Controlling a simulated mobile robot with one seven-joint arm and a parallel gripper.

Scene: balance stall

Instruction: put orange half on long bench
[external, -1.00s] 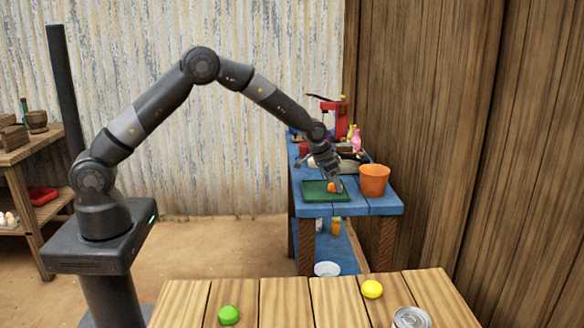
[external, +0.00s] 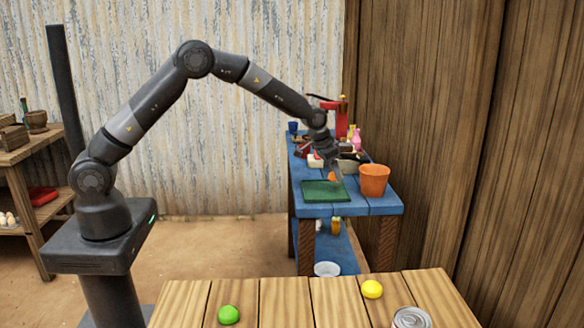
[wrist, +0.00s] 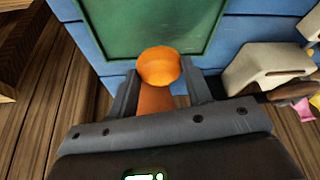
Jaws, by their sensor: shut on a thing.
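The orange half (external: 332,177) is held between the fingertips of my gripper (external: 334,172), a little above the green board on the blue table. In the wrist view the orange half (wrist: 158,67) shows its round orange side between the two fingers of my gripper (wrist: 160,85). The green board (external: 326,191) lies flat on the blue table (external: 384,204); its near part also shows in the wrist view (wrist: 150,25). I cannot tell for sure which surface is the long bench; a wooden plank surface (external: 285,300) is in the foreground.
An orange bucket (external: 374,180) stands right of the green board. A red device (external: 342,118) and bottles crowd the table's back. A green fruit (external: 228,315), a yellow fruit (external: 372,289) and a can (external: 411,317) sit on the planks, with free room between.

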